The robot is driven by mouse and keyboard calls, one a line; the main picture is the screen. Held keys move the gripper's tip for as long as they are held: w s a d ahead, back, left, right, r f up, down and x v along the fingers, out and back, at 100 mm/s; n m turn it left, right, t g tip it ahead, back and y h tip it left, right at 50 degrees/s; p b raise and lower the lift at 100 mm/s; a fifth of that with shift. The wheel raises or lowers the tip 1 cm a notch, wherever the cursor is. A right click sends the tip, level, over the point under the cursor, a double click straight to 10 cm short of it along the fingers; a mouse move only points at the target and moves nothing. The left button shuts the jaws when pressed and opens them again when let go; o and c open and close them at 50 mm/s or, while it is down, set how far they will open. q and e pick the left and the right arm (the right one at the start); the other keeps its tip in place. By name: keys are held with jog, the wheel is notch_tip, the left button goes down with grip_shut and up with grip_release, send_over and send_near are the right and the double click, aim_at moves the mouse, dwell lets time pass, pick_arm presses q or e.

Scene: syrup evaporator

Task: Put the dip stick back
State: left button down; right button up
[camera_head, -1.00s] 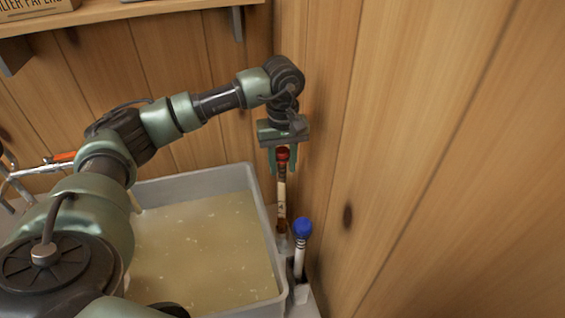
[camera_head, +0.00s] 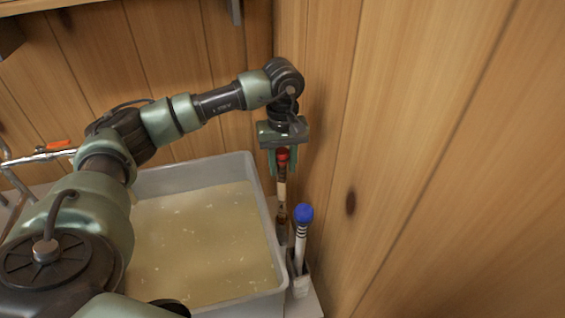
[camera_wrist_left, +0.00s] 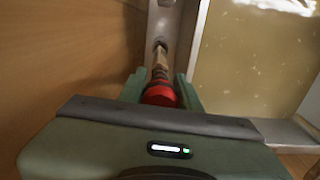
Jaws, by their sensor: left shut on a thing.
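A dip stick with a red top (camera_head: 282,154) and a tan and dark brown shaft hangs upright in my left gripper (camera_head: 283,168). The fingers are shut on it just at the red top, which also shows in the left wrist view (camera_wrist_left: 160,94). Its lower end meets a grey holder (camera_wrist_left: 168,22) beside the pan's right wall. It appears to be partly in the holder's opening; how deep is hidden. My right gripper is not in view.
A blue-topped stick with a banded white shaft (camera_head: 302,228) stands in a holder nearer to me. A grey pan (camera_head: 190,176) of cloudy amber liquid (camera_head: 200,240) lies to the left. A wooden wall (camera_head: 420,160) rises close on the right.

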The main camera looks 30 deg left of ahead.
aim_at(283, 151)
pick_arm(q)
jog(key=shift+f, duration=0.45)
jog(key=shift+c, duration=1.3)
grip_release()
jog(key=shift+r+p, duration=2.15)
jog(key=shift+r, duration=1.9)
